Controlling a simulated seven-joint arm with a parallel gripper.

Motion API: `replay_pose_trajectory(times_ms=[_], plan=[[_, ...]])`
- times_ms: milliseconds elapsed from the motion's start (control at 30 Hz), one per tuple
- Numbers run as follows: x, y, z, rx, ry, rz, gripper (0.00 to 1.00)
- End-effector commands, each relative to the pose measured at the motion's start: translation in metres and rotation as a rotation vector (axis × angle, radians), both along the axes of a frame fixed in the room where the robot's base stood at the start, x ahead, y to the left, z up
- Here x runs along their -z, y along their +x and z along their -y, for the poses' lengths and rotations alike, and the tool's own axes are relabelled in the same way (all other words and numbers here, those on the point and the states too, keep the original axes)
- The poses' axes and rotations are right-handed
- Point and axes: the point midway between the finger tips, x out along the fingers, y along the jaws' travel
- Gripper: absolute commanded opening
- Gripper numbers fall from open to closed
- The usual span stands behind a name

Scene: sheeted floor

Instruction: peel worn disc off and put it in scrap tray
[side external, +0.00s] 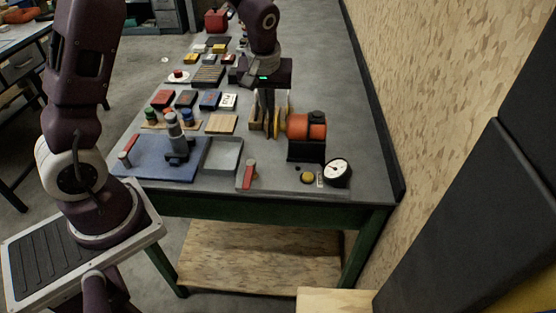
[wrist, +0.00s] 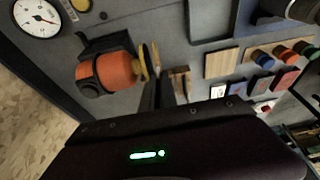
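An orange motor-like machine (side external: 305,130) on a dark base stands at the right of the bench and also shows in the wrist view (wrist: 112,70). A yellow wheel (wrist: 147,64) is on its end, with a thin tan disc (wrist: 156,56) edge-on beside it. My gripper (side external: 269,134) points down at the disc end of the machine. In the wrist view its dark fingers (wrist: 156,82) are close together at the disc's edge; I cannot tell whether they grip it. A shallow grey tray (side external: 223,156) lies left of the machine and looks empty.
A blue mat (side external: 150,167) with a grey upright tool (side external: 176,138) lies left of the tray. A dial gauge (side external: 337,172), yellow button (side external: 307,178) and red-handled item (side external: 249,174) are near the front edge. A wooden stand (wrist: 181,82) is close to my fingers.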

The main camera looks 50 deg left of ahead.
Motion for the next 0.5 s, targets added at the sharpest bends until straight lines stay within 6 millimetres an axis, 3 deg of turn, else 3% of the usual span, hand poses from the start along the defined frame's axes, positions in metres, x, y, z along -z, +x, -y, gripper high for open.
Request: replay_pose_trajectory(times_ms=[500], plan=[[0.0, -0.014, -0.015, -0.001, 0.0, 0.0, 0.0]])
